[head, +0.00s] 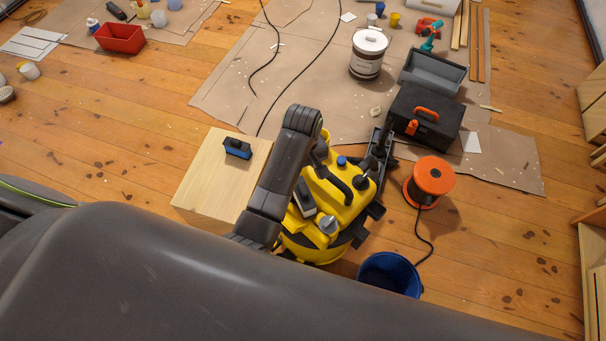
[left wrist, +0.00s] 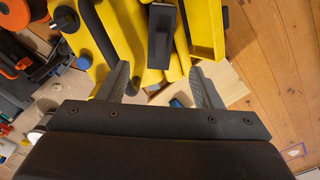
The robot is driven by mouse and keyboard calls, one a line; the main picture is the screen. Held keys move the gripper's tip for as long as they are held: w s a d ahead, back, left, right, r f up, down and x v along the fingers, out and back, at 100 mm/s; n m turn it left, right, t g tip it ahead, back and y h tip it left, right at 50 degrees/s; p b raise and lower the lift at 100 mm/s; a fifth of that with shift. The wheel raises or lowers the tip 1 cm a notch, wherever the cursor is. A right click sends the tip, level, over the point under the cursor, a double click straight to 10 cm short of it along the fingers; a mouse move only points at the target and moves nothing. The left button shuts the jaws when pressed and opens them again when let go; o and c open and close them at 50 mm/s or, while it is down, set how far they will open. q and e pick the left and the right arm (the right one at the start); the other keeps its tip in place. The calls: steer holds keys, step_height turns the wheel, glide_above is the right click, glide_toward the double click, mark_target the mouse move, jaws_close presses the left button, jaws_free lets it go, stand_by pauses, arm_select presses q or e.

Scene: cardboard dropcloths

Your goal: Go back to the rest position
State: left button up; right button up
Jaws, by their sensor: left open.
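My left arm (head: 280,170) reaches out over the yellow machine (head: 342,195) in the head view, and the gripper at its end is largely hidden there. In the left wrist view my left gripper (left wrist: 159,72) is open, its two fingers apart. The yellow machine (left wrist: 202,30) fills the top of that view, beyond the fingertips. I see nothing held between the fingers. Whether a finger touches the machine I cannot tell. My right gripper is in neither view.
A wooden box (head: 200,190) with a blue-and-black block (head: 238,148) stands left of the machine. An orange reel (head: 432,178), black toolbox (head: 450,115) and blue bucket (head: 390,272) are close on the right. Bare floor (head: 500,240) lies farther right.

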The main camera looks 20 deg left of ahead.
arm_select(q)
steer(key=shift+r, duration=0.1)
stand_by(0.5)
steer(key=s+a+m+t, duration=0.2)
steer(key=s+a+m, duration=0.1)
steer(key=s+a, duration=0.9)
steer(key=s+a+r+m+t+y, duration=0.1)
steer(key=s+a+r+m, duration=0.15)
steer(key=s, duration=0.35)
steer(key=s+a+r+m+t+y, duration=0.1)
steer(key=s+a+r+m, duration=0.15)
steer(key=s, duration=0.25)
step_height(320, 180, down, 22)
steer(key=a+f+g, duration=0.1)
steer(key=g, duration=0.1)
steer(key=s+f+h, duration=0.1)
steer(key=s+f, duration=1.3)
steer(key=f, duration=0.1)
steer(key=shift+s+d+f+g+p, duration=0.15)
steer(key=shift+s+d+g+p, duration=0.25)
steer(key=shift+d+p, duration=0.05)
steer(key=shift+o, duration=0.4)
steer(key=shift+s+f, duration=0.15)
steer(key=shift+s, duration=0.25)
